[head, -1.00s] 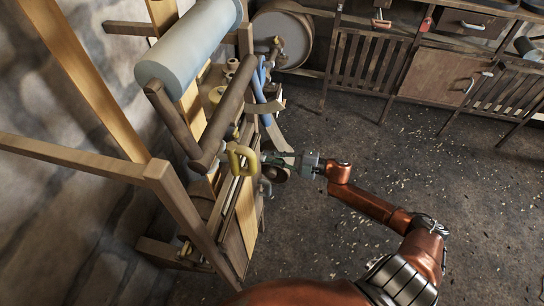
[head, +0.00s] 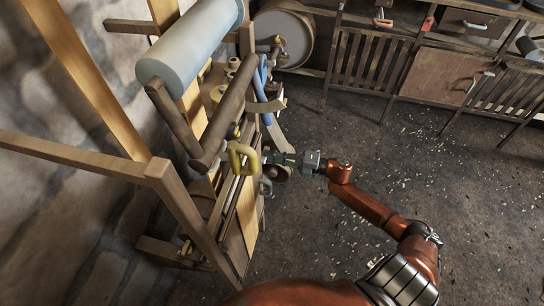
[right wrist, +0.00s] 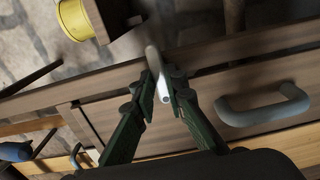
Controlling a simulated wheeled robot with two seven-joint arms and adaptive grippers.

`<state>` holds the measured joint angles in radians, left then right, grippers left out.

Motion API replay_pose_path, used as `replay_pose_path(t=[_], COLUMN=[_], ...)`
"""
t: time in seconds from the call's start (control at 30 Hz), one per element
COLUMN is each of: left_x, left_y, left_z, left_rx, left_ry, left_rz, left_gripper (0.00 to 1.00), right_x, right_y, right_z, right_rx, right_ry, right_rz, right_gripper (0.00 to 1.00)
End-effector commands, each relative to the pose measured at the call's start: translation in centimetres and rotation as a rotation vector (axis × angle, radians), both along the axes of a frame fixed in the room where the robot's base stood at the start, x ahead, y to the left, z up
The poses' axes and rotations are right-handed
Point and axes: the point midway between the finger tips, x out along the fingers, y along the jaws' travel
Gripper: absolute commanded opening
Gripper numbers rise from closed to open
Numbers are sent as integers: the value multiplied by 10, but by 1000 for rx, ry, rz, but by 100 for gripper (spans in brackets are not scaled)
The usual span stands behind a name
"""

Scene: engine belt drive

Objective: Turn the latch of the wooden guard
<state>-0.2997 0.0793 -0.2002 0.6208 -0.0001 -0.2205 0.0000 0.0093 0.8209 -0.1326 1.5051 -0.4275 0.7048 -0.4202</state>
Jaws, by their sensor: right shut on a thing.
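The wooden guard (head: 242,222) is the board on the side of the wooden machine frame, left of centre in the head view. In the right wrist view its brown planks (right wrist: 210,92) fill the middle, with a grey handle (right wrist: 262,110) to the right. My right gripper (head: 270,158) reaches the machine from the right. In the right wrist view, the green fingers of my right gripper (right wrist: 163,88) are shut on a thin pale bar (right wrist: 153,60), seemingly the latch. The fingertips hide part of it. My left gripper is out of view.
A blue lever (head: 262,82) and a big grey roller (head: 188,50) are above. A cabinet (head: 436,76) stands at the back. The floor (head: 350,120) right of the machine is clear apart from wood chips.

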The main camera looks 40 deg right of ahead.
Motion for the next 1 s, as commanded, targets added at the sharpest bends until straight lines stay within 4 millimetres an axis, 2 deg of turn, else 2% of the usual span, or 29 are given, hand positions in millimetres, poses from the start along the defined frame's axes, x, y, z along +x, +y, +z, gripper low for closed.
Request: replay_pose_path(t=[0.27, 0.3, 0.53, 0.87, 1.0], left_x=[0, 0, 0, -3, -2], left_y=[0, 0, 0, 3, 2], left_z=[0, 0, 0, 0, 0], left_rx=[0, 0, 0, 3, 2], left_ry=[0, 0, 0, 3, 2], left_rz=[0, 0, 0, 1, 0], left_gripper=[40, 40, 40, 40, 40], right_x=[0, 0, 0, -2, -14], right_y=[-1, -1, 0, -2, -12], right_z=[0, 0, 0, -1, -2], right_rx=[-1, -1, 0, 0, 0], right_ry=[1, 1, 1, 1, 4], right_rz=[-2, -2, -1, -1, -2], right_gripper=[0, 13, 29, 30, 30])
